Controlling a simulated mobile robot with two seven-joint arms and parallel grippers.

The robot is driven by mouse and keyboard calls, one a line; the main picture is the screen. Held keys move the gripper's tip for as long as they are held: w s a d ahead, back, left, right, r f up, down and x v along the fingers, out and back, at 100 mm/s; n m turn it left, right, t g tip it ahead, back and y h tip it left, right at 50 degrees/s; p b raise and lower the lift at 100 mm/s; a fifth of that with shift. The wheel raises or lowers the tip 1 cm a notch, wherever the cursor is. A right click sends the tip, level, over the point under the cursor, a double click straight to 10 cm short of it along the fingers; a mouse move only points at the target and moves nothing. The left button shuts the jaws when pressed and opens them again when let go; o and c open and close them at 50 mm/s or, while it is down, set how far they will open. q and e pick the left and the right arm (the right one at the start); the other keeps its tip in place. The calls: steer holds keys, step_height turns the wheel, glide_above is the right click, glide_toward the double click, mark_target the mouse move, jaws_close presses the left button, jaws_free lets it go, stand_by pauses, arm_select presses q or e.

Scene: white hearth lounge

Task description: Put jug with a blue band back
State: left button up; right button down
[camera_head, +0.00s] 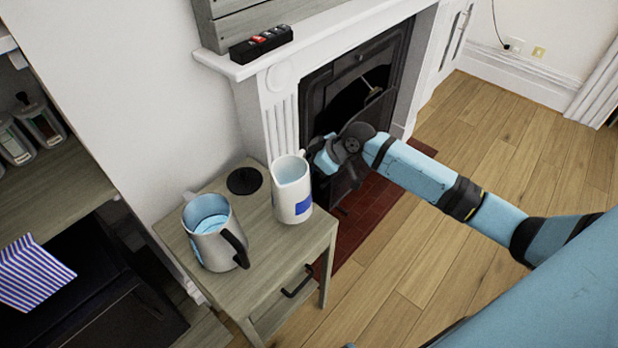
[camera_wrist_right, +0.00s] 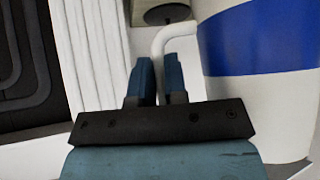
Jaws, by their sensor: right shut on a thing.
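The white jug with a blue band (camera_head: 291,197) is upright over the right part of the small wooden cabinet top; I cannot tell whether its base touches the top. My right gripper (camera_head: 322,158) comes in from the right and is shut on the jug's handle. In the right wrist view the fingers (camera_wrist_right: 160,80) close around the white handle (camera_wrist_right: 172,38), with the blue band (camera_wrist_right: 262,40) to their right. A round black disc (camera_head: 244,181) lies bare on the cabinet top, behind and left of the jug. My left gripper is not in view.
A grey pitcher with a black handle (camera_head: 213,238) stands on the cabinet (camera_head: 262,250), left of the jug. The white fireplace surround (camera_head: 275,115) rises close behind. Wooden floor is clear at right.

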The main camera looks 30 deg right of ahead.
step_height(320, 180, down, 5)
steer(key=shift+r, duration=0.1)
stand_by(0.3)
steer(key=shift+f, duration=0.2)
steer(key=c, duration=1.1)
jaws_free()
steer(key=shift+c, duration=0.2)
